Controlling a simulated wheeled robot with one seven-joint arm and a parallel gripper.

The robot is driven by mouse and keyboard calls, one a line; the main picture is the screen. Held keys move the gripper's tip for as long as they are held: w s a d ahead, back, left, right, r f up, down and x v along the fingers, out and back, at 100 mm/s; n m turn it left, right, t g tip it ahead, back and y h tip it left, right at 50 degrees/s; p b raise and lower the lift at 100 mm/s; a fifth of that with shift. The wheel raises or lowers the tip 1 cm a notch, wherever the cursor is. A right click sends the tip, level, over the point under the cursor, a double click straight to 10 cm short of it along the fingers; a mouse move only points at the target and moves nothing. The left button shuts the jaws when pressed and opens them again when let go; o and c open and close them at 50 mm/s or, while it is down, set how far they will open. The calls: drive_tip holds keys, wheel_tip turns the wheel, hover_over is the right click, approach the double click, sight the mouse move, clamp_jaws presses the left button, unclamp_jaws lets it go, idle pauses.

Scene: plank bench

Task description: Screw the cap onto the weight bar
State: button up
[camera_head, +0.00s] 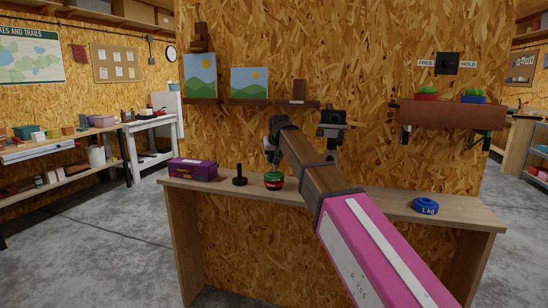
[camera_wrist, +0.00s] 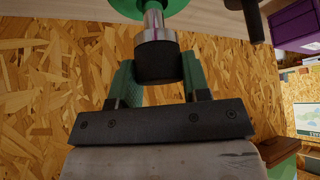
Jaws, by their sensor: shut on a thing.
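The weight bar (camera_wrist: 153,20) stands on the bench as a short shiny rod rising from a green disc (camera_wrist: 180,4). In the head view, the green and red weights (camera_head: 273,182) are stacked around it. The cap (camera_wrist: 157,62) is dark with a silver collar and sits between the green fingers of my gripper (camera_wrist: 160,75). My gripper (camera_head: 272,154) is shut on the cap, just above the stack. The collar looks in line with the rod's end and meets it in the wrist view. I cannot tell how far the threads engage.
A dark upright post on a base (camera_head: 240,178) stands close left of the stack, with a purple box (camera_head: 193,169) beyond it. A blue 1 kg weight (camera_head: 425,206) lies at the right of the bench (camera_head: 465,213).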

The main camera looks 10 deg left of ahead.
drive_tip(key=shift+m+h, duration=0.7)
drive_tip(key=shift+m, duration=0.7)
drive_tip(key=shift+m+t+h, duration=0.3)
drive_tip(key=shift+m+h, duration=0.6)
drive_tip(key=shift+m, duration=0.6)
drive_tip(key=shift+a+m, duration=0.1)
drive_tip(key=shift+m, duration=0.3)
drive_tip(key=shift+f+m+h, duration=0.1)
drive_tip(key=shift+m+h, duration=0.7)
drive_tip(key=shift+m, duration=0.2)
